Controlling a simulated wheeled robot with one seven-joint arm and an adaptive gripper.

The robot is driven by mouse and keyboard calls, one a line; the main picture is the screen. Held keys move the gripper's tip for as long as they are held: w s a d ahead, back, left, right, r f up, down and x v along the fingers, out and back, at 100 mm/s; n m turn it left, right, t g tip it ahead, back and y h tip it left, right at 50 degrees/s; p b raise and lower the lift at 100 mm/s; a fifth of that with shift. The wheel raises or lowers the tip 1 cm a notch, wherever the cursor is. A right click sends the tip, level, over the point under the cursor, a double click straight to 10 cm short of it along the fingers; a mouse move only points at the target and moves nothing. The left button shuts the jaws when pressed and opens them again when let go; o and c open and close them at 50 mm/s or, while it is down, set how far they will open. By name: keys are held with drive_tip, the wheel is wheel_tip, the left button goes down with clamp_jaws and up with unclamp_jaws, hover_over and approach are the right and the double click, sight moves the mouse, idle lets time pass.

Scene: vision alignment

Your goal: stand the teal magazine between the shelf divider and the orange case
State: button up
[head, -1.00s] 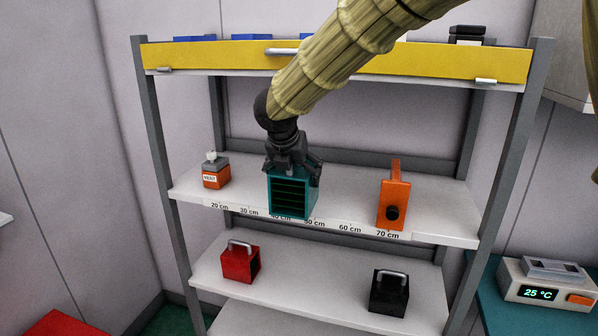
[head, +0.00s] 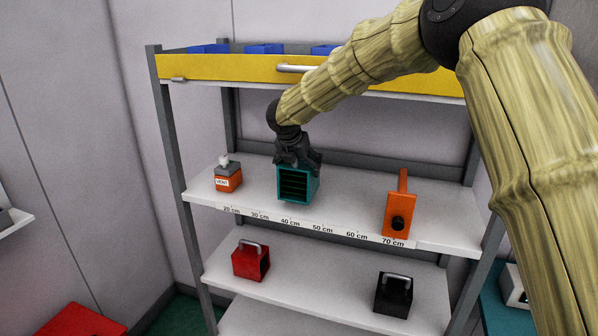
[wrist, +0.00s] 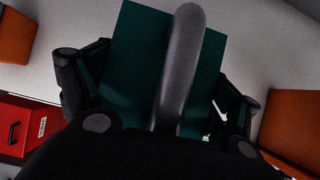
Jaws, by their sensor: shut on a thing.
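The teal magazine (head: 294,186), a box with dark slots in its front, is upright over the middle shelf, near the 40 cm mark. My gripper (head: 297,160) is shut on it from above. In the wrist view the magazine (wrist: 130,60) and its grey handle (wrist: 182,70) lie between my fingers. I cannot tell whether its base touches the shelf. The orange case (head: 399,210), with a black round part on its front, stands to the right near 70 cm, apart from the magazine. I cannot make out a separate shelf divider.
An orange and grey box labelled VENT (head: 228,177) stands left of the magazine. The middle shelf (head: 345,210) is bare between magazine and orange case. The yellow-fronted shelf (head: 225,65) is above; a red case (head: 250,260) and a black case (head: 393,293) stand below.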

drive_tip(key=shift+w+a+r, duration=0.1)
drive_tip(key=shift+r, duration=0.15)
drive_tip(key=shift+w+f+p, duration=0.1)
drive_tip(key=shift+w+p, duration=0.15)
drive_tip(key=shift+p, duration=0.05)
wheel_tip(320, 180, down, 3)
drive_tip(key=shift+w+r+p, duration=0.1)
drive_tip(key=shift+p, duration=0.95)
drive_tip(key=shift+f, duration=0.4)
drive_tip(key=shift+f, duration=0.1)
drive_tip(key=o, duration=1.1)
drive_tip(key=b+v, duration=0.4)
drive_tip(key=v, duration=0.8)
drive_tip(key=shift+b, duration=0.3)
